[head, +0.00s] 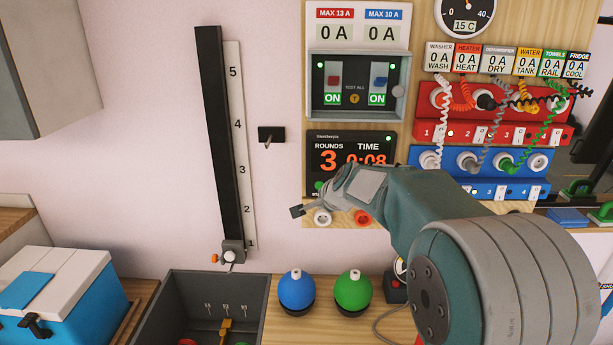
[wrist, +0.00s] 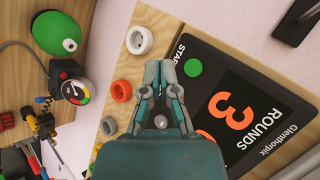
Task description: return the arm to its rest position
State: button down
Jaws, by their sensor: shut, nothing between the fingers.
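My gripper (head: 298,211) is shut and empty, held out in front of the wooden wall board just below the rounds-and-time display (head: 350,150). In the wrist view its fingertips (wrist: 160,68) are together with nothing between them. They point toward a green round button (wrist: 193,67) and white and orange round knobs (wrist: 139,40) on the board. I cannot tell whether they touch anything. My arm crosses the right half of the head view and hides part of the board and counter.
A blue ball-shaped object (head: 296,292) and a green one (head: 353,292) stand on the counter below. A dark open bin (head: 160,300) and a blue-white cooler (head: 60,300) stand left. Red (head: 480,133) and blue socket strips with coiled cords lie right. A tall scale (head: 233,140) hangs left.

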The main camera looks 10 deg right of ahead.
jog(key=s+n+g+h, duration=0.2)
jog(key=s+n, duration=1.1)
jog(key=s, duration=2.4)
jog(key=shift+s+f+g, duration=0.3)
jog(key=shift+f+g, duration=0.15)
jog(key=shift+g, duration=0.55)
